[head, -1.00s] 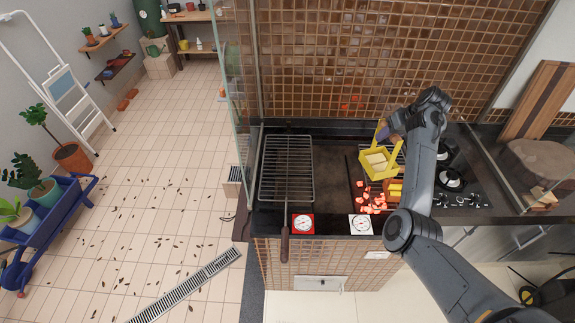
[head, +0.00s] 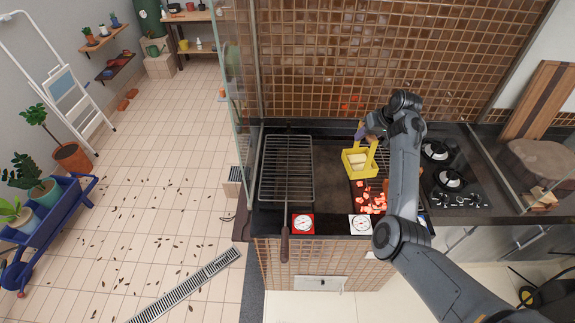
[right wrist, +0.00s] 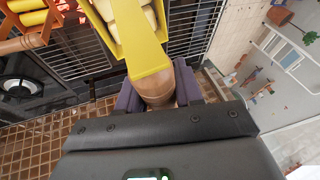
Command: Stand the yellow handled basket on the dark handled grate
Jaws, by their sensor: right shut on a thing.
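The yellow handled basket (head: 355,168) hangs from my right gripper (head: 364,133) over the middle of the grill, with pale pieces inside it. In the right wrist view, the purple fingers of the right gripper (right wrist: 160,95) are shut on the handle of the basket (right wrist: 140,45). The dark handled grate (head: 286,168) lies to the left of the basket, its wooden handle (head: 285,243) pointing to the front. The grate's bars look empty. My left gripper is not in view.
Two dials (head: 303,223) sit on the front edge. A glass panel (head: 240,80) stands at the left, and a tiled wall (head: 380,60) rises behind.

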